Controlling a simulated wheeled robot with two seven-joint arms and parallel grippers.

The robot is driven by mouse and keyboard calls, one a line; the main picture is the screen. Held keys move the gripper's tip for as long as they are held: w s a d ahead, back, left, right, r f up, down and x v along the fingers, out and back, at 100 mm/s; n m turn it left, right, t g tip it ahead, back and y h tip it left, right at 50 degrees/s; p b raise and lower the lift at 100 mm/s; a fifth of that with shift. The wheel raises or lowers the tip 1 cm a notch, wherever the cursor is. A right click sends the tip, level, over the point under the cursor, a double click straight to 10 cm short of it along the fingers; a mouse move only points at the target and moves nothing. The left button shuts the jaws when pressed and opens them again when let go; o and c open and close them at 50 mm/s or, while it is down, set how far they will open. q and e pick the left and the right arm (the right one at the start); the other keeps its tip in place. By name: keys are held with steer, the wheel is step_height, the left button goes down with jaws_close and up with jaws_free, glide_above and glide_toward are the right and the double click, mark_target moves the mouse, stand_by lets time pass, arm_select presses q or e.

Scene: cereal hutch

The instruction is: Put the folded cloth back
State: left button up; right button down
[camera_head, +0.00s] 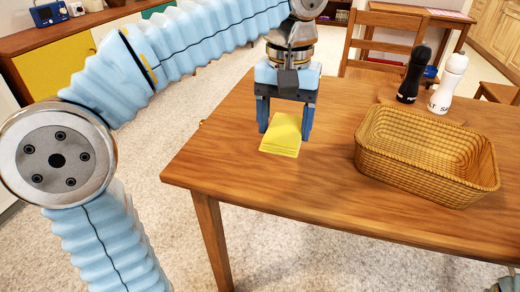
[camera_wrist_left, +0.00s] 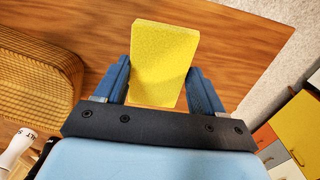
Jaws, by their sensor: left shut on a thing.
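The folded cloth (camera_head: 281,146) is a flat yellow rectangle with layered edges at its near side. It is at the left part of the wooden table, left of the basket. My left gripper (camera_head: 285,131) points down and is shut on the cloth, with one blue finger at each side. In the left wrist view the cloth (camera_wrist_left: 164,65) sticks out between the two fingers (camera_wrist_left: 160,88) with wood behind it. I cannot tell whether it touches the tabletop or hangs just above it.
An empty wicker basket (camera_head: 425,185) stands on the table (camera_head: 320,190) right of the cloth. Black (camera_head: 413,75) and white (camera_head: 449,83) shakers stand behind it. A wooden chair (camera_head: 395,45) is at the far side. The tabletop between cloth and basket is clear. A cabinet (camera_head: 50,68) is at upper left.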

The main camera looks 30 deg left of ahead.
arm_select(q)
steer(key=b, duration=0.1)
glide_above(264, 161)
steer(key=f, duration=0.5)
steer(key=shift+s+d+f, duration=0.1)
steer(key=shift+d+f, duration=0.15)
steer(key=shift+d, duration=0.05)
steer(key=shift+a+f+b, duration=0.15)
steer(key=shift+f+b, duration=0.1)
steer(key=shift+f, duration=0.7)
steer(key=shift+a+f+b, duration=0.15)
steer(key=shift+f+b, duration=0.05)
steer(key=shift+f, duration=0.75)
steer(key=shift+f, duration=0.1)
steer(key=o, duration=1)
step_height(264, 161, up, 12)
steer(key=p, duration=0.3)
